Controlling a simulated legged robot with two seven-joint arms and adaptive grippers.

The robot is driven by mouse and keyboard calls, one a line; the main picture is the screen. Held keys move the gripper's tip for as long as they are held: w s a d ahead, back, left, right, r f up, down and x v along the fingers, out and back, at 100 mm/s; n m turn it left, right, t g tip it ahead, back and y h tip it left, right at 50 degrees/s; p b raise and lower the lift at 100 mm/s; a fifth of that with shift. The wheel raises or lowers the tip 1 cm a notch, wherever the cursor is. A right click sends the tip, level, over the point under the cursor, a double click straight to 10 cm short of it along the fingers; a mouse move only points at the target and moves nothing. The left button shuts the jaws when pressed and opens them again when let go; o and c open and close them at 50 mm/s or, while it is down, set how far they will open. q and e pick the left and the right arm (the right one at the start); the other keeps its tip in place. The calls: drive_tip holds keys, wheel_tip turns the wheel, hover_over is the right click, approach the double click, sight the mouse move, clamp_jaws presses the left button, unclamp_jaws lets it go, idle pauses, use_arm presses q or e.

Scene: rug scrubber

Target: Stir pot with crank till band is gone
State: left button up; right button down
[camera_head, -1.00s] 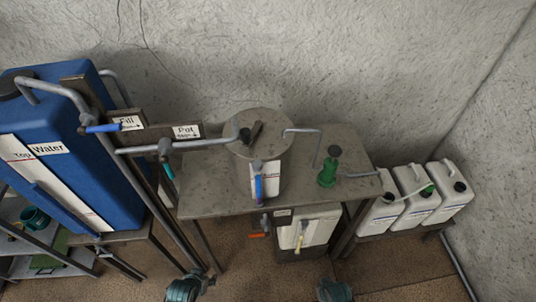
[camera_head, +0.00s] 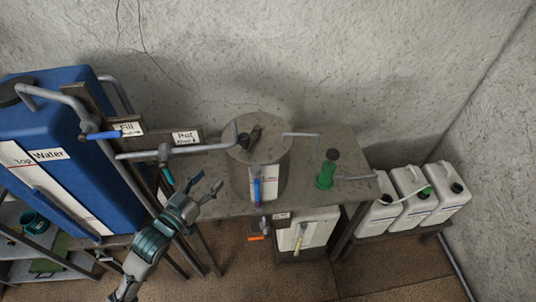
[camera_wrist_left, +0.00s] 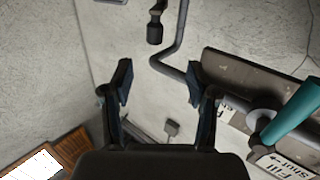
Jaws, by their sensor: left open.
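The grey pot (camera_head: 243,180) stands on the metal table, with a flat round lid. A dark crank-like piece (camera_head: 254,134) sits on the lid. A pale label (camera_head: 272,182) and a blue lever (camera_head: 257,192) are on the pot's front; I cannot make out a band. My left gripper (camera_head: 207,186) is open and empty, left of the pot and apart from it, near the table's front edge. In the left wrist view its fingers (camera_wrist_left: 158,84) are spread with nothing between them. A dark knob (camera_wrist_left: 155,32) shows beyond them. My right gripper is out of view.
A blue water tank (camera_head: 95,180) stands left. A grey pipe (camera_head: 205,146) with a teal-handled valve (camera_head: 167,175) runs to the pot. A green bottle-like fitting (camera_head: 326,176) stands right on the table (camera_head: 350,160). White canisters (camera_head: 412,205) stand further right.

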sight(241, 141)
use_arm(q)
drive_tip(key=shift+h, duration=0.3)
drive_tip(key=p+x, duration=0.1)
drive_tip(key=x, duration=0.5)
drive_tip(key=r+p+x, duration=0.1)
drive_tip(key=x, duration=0.4)
drive_tip(key=r+p+x, duration=0.1)
drive_tip(key=x, duration=0.5)
drive_tip(key=shift+w+d+r, duration=0.15)
drive_tip(key=shift+d+r, duration=0.05)
drive_tip(key=shift+d, duration=0.15)
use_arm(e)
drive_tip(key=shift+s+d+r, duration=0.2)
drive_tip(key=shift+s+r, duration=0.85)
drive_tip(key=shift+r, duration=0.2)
use_arm(q)
clamp_jaws()
